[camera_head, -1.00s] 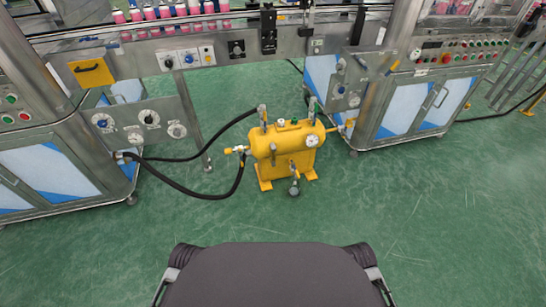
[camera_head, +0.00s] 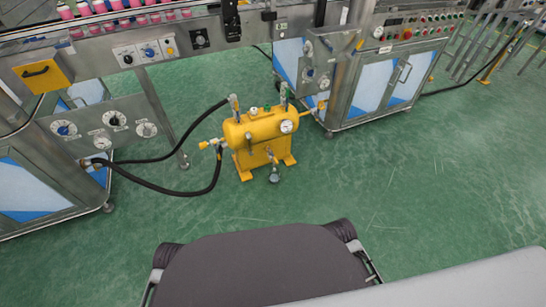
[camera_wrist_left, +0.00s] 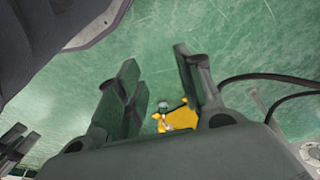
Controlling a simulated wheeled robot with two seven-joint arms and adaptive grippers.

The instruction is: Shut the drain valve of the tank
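The yellow tank (camera_head: 257,140) stands on the floor on yellow feet, in the middle of the head view. A short fitting with a dark round end, which looks like the drain valve (camera_head: 274,177), hangs low at its front; whether it is open or shut cannot be told. My left gripper (camera_wrist_left: 160,75) is open and empty in the left wrist view. The tank (camera_wrist_left: 180,119) shows beyond and between its fingers, partly hidden by the gripper body; the round fitting (camera_wrist_left: 163,106) also shows there, apart from the fingers. My right gripper is not in view.
A black hose (camera_head: 165,190) loops from the left machine to the tank's left side. Steel machines stand left (camera_head: 45,190) and right (camera_head: 375,85) of the tank, under a conveyor. A round gauge (camera_head: 287,126) sits on the tank. The green floor (camera_head: 400,190) in front is clear.

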